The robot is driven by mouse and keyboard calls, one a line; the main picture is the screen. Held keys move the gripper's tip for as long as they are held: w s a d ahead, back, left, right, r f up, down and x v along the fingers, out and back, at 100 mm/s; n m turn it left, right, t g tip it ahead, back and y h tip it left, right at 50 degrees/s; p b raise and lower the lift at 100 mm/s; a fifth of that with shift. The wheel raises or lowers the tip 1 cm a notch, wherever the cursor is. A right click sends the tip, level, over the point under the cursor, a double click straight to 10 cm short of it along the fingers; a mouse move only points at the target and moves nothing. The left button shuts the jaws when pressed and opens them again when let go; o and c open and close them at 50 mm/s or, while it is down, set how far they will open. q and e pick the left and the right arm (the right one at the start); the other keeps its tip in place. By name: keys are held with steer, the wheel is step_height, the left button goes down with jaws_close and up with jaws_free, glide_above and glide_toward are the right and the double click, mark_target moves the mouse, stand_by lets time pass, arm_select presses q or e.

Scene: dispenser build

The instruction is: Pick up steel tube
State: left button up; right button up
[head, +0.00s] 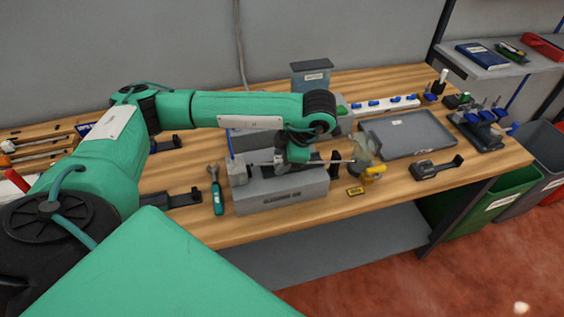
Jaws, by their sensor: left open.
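A thin steel tube (345,161) lies roughly level across the top of a grey block-like fixture (290,200). My left arm reaches over from the left, and my left gripper (283,167) points down over the fixture, at the middle of the tube. The gripper is open. Its fingertips are small and partly hidden by the wrist, so I cannot tell whether they touch the tube or straddle it. The right end of the tube sticks out beside a clear, yellowish part (366,163). My right gripper is not in view.
A green-handled wrench (216,192) lies left of the fixture. A grey tray (415,133), a white strip with blue parts (385,104) and a black holder (437,168) stand to the right. Bins stand beyond the table's right end.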

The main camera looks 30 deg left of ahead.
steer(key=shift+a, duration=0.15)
arm_select(q)
steer(key=shift+c, duration=0.3)
jaws_close()
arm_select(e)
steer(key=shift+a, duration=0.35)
arm_select(q)
steer(key=shift+r, duration=0.15)
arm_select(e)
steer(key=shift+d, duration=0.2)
arm_select(q)
steer(key=shift+r, duration=0.6)
step_height(320, 180, up, 18)
steer(key=shift+r, duration=0.2)
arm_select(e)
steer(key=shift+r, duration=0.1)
